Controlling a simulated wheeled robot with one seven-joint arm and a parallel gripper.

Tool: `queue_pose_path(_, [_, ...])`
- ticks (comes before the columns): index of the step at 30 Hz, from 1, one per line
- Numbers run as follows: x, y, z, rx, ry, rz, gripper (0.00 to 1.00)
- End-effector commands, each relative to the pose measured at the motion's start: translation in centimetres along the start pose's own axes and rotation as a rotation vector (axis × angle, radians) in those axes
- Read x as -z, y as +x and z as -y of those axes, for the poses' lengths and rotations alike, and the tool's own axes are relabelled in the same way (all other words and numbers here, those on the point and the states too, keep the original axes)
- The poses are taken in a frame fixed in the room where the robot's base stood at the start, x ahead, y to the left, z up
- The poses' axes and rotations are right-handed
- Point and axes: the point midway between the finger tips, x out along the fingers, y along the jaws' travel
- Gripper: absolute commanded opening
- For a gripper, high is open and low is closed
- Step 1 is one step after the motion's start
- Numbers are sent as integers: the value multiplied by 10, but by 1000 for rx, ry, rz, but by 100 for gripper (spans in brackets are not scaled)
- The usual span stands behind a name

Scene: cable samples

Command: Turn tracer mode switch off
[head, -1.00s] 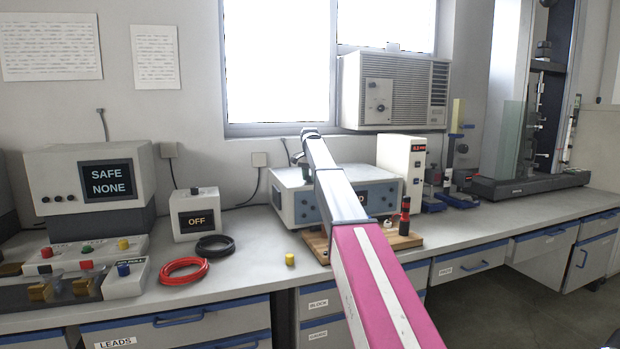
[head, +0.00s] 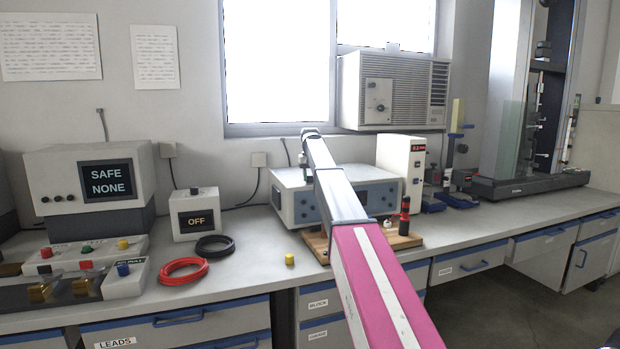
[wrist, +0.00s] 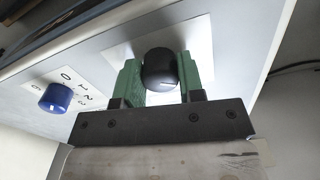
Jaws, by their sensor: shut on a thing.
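In the wrist view, a round black knob (wrist: 160,67) with a short pale mark on its face sits on a white plate on a grey panel. My gripper (wrist: 161,76) has its two green fingers on either side of the knob and is shut on it. No label naming this knob can be read. A blue knob (wrist: 56,97) with a numbered dial is to the left, apart from the fingers. In the head view, my arm reaches to the grey instrument box (head: 290,203) with a blue front panel. The arm covers part of this box.
A box reading OFF (head: 196,214) and a screen reading SAFE NONE (head: 108,180) stand to the left. Red cable (head: 183,271), black cable (head: 215,246) and a yellow cylinder (head: 290,259) lie on the bench. A wooden board (head: 402,241) holds a dark red-banded cylinder (head: 405,216).

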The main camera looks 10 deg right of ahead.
Motion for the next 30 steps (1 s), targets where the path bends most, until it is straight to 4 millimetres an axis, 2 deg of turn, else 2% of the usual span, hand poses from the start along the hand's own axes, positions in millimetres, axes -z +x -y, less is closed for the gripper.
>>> queue_pose_path(17, [1, -1, 0, 0, -31, -2, 12])
queue_pose_path(18, [1, -1, 0, 0, -31, -2, 49])
queue_pose_path(19, [1, -1, 0, 0, -31, -2, 58])
queue_pose_path(20, [1, -1, 0, 0, -31, -2, 61])
queue_pose_path(30, [0, -2, 0, 0, -30, -1, 61])
